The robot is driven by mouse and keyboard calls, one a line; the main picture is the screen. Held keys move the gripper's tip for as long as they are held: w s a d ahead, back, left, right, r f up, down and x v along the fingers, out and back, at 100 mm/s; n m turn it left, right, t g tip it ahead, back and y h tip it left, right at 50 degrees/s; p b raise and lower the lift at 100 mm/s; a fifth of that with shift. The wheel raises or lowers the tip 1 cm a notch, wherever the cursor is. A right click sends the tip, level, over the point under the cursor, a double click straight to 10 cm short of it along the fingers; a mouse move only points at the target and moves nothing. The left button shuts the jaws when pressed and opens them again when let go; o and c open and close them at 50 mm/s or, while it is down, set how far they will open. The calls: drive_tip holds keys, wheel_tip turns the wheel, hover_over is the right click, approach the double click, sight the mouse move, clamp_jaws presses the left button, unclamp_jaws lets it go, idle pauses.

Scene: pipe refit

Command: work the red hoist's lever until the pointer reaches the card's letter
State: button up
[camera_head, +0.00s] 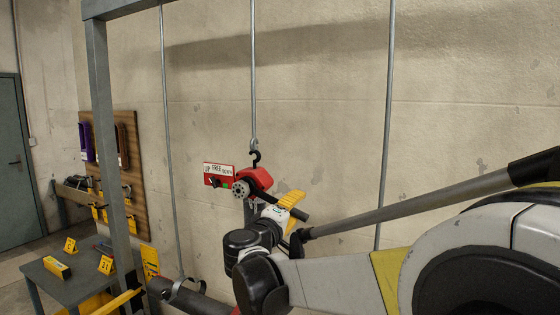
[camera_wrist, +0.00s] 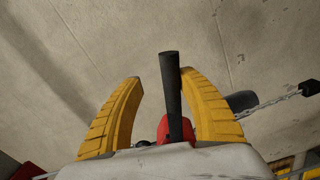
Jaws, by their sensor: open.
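The red hoist (camera_head: 258,179) hangs from a dark hook on a grey rod against the wall. A red-and-white plate (camera_head: 219,174) with small lettering, "FREE" in its middle, sits at its left. Its dark lever (camera_head: 298,213) points down to the right. My gripper (camera_head: 291,199) is at the lever, with yellow fingers. In the wrist view my gripper (camera_wrist: 160,72) is open, with the lever (camera_wrist: 173,90) standing between the fingers, closer to the right one. The red hoist body (camera_wrist: 163,128) shows behind. I cannot make out the pointer or a card's letter.
A grey frame post (camera_head: 103,130) stands left of the hoist. A thin vertical rod (camera_head: 386,120) stands right of the hoist.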

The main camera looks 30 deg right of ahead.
drive_tip(key=shift+r, duration=0.4)
drive_tip(key=shift+s, duration=0.1)
drive_tip(key=shift+n, duration=0.9)
wheel_tip(320, 180, up, 4)
drive_tip(key=p, duration=0.3)
drive_tip(key=shift+d, duration=0.1)
drive_tip(key=shift+n, duration=0.7)
drive_tip(key=r+p, duration=0.3)
drive_tip(key=r, duration=0.1)
drive_tip(key=shift+w+a, duration=0.25)
drive_tip(key=shift+w, duration=0.05)
drive_tip(key=shift+f, duration=0.15)
